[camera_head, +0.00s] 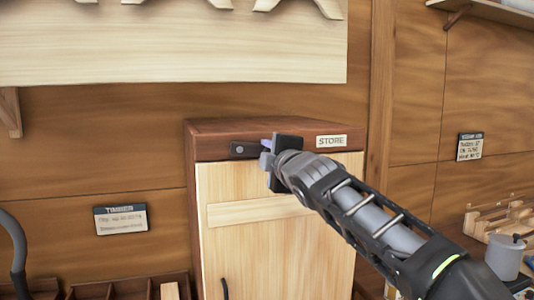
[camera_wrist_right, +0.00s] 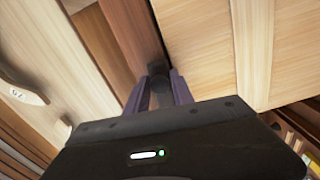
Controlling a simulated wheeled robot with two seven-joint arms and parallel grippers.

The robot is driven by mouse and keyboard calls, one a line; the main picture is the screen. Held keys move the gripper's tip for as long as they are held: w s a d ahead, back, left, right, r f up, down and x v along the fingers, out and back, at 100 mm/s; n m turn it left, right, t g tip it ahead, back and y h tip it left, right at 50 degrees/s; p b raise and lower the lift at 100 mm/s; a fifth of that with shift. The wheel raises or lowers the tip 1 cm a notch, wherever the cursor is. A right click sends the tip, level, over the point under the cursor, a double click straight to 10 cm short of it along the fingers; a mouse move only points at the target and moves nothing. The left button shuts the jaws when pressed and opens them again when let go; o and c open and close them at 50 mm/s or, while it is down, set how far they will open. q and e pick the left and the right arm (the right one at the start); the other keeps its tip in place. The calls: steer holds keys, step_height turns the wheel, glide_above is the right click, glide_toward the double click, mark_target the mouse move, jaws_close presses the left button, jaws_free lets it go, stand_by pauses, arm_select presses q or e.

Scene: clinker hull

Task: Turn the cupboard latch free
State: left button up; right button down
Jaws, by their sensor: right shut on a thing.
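The cupboard (camera_head: 275,245) stands against the wood wall, with a pale door, a dark handle (camera_head: 225,288) low on the left and a brown top rail. The latch's dark plate (camera_head: 240,149) sits on the rail, left of my right gripper. My right gripper (camera_head: 266,152) is at the rail and the door's top edge, its arm coming from the lower right. In the right wrist view the gripper (camera_wrist_right: 159,88) is shut on a small dark piece, the latch, which is mostly hidden between the fingers. My left gripper is not in view.
A STORE label (camera_head: 331,141) is on the rail right of the gripper. A TIMBER sign (camera_head: 120,219) hangs on the wall at left. A grey can (camera_head: 505,254) and a wooden rack (camera_head: 498,218) stand at the right. Open bins (camera_head: 110,290) lie low at left.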

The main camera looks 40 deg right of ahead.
steer(key=shift+r+n+p, duration=0.3)
steer(key=shift+r+n, duration=0.1)
steer(key=shift+n, duration=0.3)
steer(key=c, duration=1.2)
jaws_free()
steer(key=shift+c, duration=0.2)
steer(key=b+v, duration=0.2)
steer(key=v, duration=0.5)
steer(key=shift+s+a, duration=0.15)
steer(key=shift+s, duration=0.2)
